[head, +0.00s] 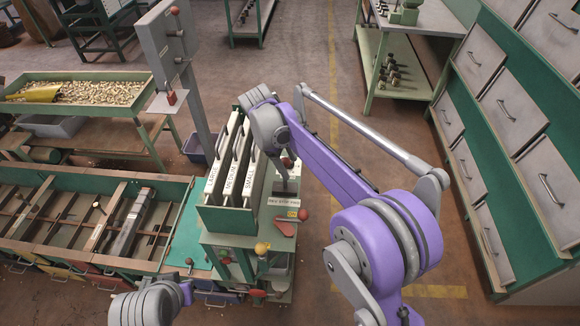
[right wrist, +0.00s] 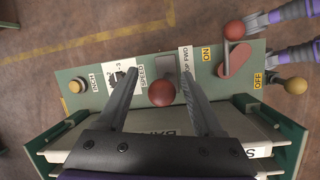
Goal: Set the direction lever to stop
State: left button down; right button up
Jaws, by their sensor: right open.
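The direction lever's red ball knob (right wrist: 162,93) shows in the right wrist view between my right gripper's two fingers (right wrist: 158,72). The fingers are open, with a gap on each side of the ball. In the head view the red knob (head: 287,162) stands above the control panel, beside the end of my right arm. A strip ending in "OP FWD" (right wrist: 185,56) is partly covered by the right-hand finger.
A red handle with a red ball (right wrist: 234,31) stands by the ON label, and a yellow ball (right wrist: 296,86) by OFF. A yellow button (right wrist: 75,87) is by INCH. Upright plates (head: 233,165) stand left of the panel. Drawers (head: 487,110) line the right; floor between is clear.

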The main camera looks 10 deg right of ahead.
jog(key=v, duration=0.8)
jog(key=shift+r, duration=0.3)
jog(key=shift+s+d+r, duration=0.15)
jog(key=shift+s+d, duration=0.05)
jog(key=shift+s, duration=0.1)
jog(key=s+d+m+t+y, duration=0.2)
jog(key=s+d+m, duration=0.35)
jog(key=s, duration=0.65)
jog(key=s+d+f+m+t, duration=0.2)
jog(key=s+f+m, duration=0.1)
jog(key=s+f, duration=0.2)
jog(key=s+d+f+m+t+y, duration=0.1)
jog(key=s+f+m, duration=0.2)
jog(key=s, duration=0.7)
notch_tip(320, 180, down, 3)
jog(key=shift+d+r+t, duration=0.2)
jog(key=shift+d+t, duration=0.15)
jog(key=shift+t, duration=0.05)
jog(key=shift+s, duration=0.1)
